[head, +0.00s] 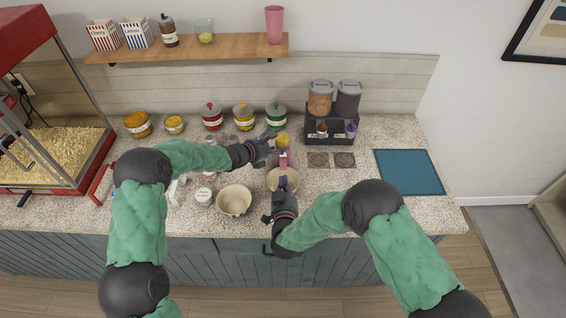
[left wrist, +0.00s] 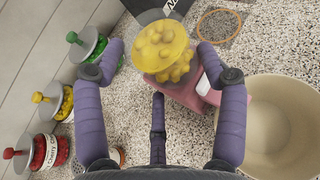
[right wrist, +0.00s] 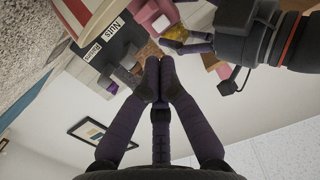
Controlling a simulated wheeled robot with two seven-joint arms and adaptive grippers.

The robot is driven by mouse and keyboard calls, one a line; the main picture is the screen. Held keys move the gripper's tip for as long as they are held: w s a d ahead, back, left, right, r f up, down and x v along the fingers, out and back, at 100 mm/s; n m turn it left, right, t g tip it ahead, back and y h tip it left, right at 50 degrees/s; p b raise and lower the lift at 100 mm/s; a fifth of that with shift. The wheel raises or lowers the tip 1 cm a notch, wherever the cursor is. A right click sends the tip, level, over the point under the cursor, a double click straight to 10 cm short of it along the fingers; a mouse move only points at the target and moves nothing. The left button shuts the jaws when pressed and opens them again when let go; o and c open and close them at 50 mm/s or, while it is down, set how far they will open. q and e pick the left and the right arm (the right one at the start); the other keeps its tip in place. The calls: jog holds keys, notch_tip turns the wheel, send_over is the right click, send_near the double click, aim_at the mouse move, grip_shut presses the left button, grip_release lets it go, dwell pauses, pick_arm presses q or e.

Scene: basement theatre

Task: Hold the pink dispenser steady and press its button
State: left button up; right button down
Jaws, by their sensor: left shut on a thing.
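The pink dispenser (head: 283,161) stands on the counter, with a clear globe of yellow balls on top. In the left wrist view, its globe (left wrist: 165,48) sits between my left gripper's fingers, the pink body (left wrist: 188,92) below. My left gripper (head: 271,143) is shut on the dispenser from the left. A white part (left wrist: 211,67) shows on the dispenser's front; I cannot tell whether it is the button.
Another cream bowl (head: 234,202) stands to the left. Lidded jars, including a green one (head: 276,114), line the back. A black rack (head: 331,129) with two canisters stands right of the dispenser. A blue mat (head: 409,172) lies bare at the right.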

aim_at(283, 167)
jog(key=s+m, duration=0.1)
jog(key=m, duration=0.4)
jog(key=s+r+m+g, duration=0.1)
jog(key=m, duration=0.5)
jog(key=s+m+g, duration=0.1)
jog(key=m, duration=0.4)
jog(key=shift+s+r, duration=0.3)
jog(key=shift+s, duration=0.1)
jog(key=x, duration=1.2)
jog(key=shift+w+r, duration=0.15)
jog(key=shift+w, duration=0.9)
